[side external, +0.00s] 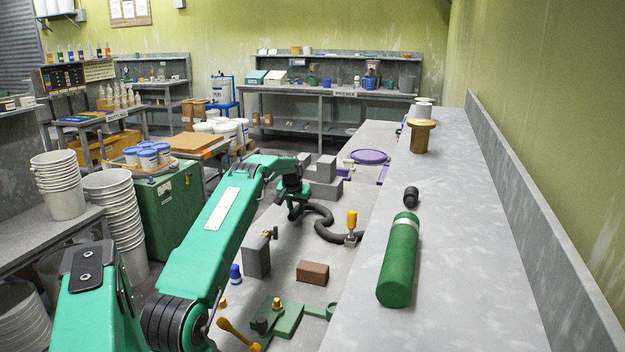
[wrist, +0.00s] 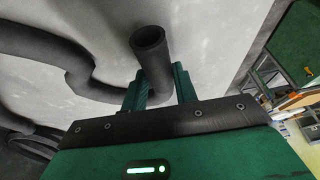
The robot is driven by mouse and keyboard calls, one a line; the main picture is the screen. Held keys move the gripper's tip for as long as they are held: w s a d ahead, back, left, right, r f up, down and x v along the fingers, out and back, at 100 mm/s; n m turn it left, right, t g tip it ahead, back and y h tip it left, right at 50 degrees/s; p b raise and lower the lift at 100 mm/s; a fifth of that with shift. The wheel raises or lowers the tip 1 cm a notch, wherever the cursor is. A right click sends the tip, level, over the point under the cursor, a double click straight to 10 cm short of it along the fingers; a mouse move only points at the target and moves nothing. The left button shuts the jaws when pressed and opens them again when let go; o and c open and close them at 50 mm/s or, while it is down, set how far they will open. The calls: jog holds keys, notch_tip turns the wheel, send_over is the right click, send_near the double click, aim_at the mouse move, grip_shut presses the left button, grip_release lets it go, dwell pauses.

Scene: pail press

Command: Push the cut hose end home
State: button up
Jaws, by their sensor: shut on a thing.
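The dark hose (side external: 322,229) winds over the grey bench in the side view and runs behind the jaws of my gripper (side external: 295,208). In the wrist view its open cut end (wrist: 149,38) stands up between the two green fingers of my gripper (wrist: 158,82), which are shut on the hose just below the end. More of the hose curves away at the left of that view. Whether the fitting takes the hose cannot be told.
A yellow-handled clamp (side external: 351,224) stands at the hose's far bend. A brown brick (side external: 313,272), a blue-topped item (side external: 235,273) and a green fixture (side external: 283,320) lie nearer. Grey stepped blocks (side external: 322,178) stand behind my gripper. A green cylinder (side external: 400,262) lies on the raised ledge at right.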

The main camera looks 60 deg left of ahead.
aim_at(296, 208)
jog(key=shift+r, duration=1.75)
jog(key=shift+r, duration=0.15)
jog(key=shift+r, duration=2.2)
jog(key=shift+s+d+f, duration=0.7)
jog(key=shift+s+d, duration=0.8)
jog(key=shift+s+d+f, duration=0.65)
jog(key=shift+s+d, duration=0.8)
jog(key=shift+d, duration=0.05)
jog(key=shift+s+d+f, duration=0.7)
jog(key=shift+s+d, duration=0.8)
jog(key=shift+s+d, duration=0.1)
jog(key=shift+s+d, duration=1.05)
jog(key=shift+s+d, duration=0.95)
jog(key=shift+d, duration=0.05)
